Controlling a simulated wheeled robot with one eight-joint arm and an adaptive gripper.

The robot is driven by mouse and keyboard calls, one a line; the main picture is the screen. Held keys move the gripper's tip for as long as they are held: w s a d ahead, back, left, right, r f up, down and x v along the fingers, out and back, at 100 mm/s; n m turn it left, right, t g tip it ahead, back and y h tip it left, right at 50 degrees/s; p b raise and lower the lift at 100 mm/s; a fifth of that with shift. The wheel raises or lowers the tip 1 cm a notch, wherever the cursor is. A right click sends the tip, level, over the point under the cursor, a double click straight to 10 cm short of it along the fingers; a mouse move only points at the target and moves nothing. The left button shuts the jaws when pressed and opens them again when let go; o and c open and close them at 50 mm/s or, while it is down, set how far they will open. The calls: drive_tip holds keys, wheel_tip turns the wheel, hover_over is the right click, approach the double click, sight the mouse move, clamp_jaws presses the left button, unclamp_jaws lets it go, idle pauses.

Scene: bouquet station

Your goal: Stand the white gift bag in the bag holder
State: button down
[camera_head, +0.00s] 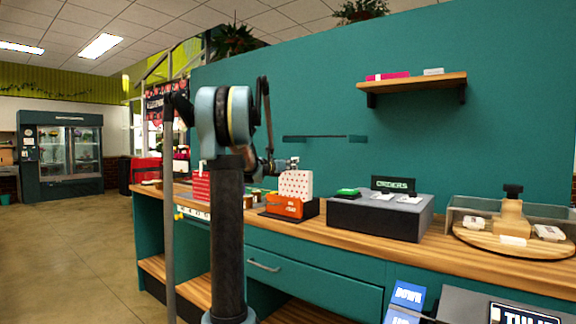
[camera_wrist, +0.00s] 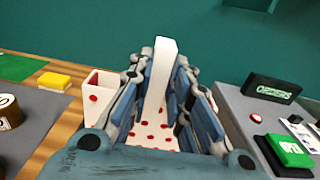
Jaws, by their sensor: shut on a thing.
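The white gift bag (camera_head: 296,184) with red dots stands upright on the counter side, seen in the head view. My gripper (camera_head: 288,163) is at its top and shut on it. In the wrist view, a plain white upright part (camera_wrist: 163,65) and a dotted white surface (camera_wrist: 152,138) show between my fingers (camera_wrist: 160,110). A white red-dotted, open-topped part (camera_wrist: 97,100) shows left of the fingers; I cannot tell if it belongs to the same bag. An orange-fronted dark holder (camera_head: 285,207) is just below and in front of the bag. Whether the bag's base is inside it is hidden.
A grey block (camera_head: 378,217) with white cards and a green pad stands right of the bag, with an orders sign (camera_head: 393,184) behind it. A round wooden board (camera_head: 480,240) is further right. Red boxes (camera_head: 201,186) stand left. The teal wall rises behind.

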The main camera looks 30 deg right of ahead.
drive_tip(key=shift+f, duration=1.2)
drive_tip(key=c, duration=1.4)
unclamp_jaws()
drive_tip(key=v, duration=1.2)
drive_tip(key=shift+w+f, duration=0.1)
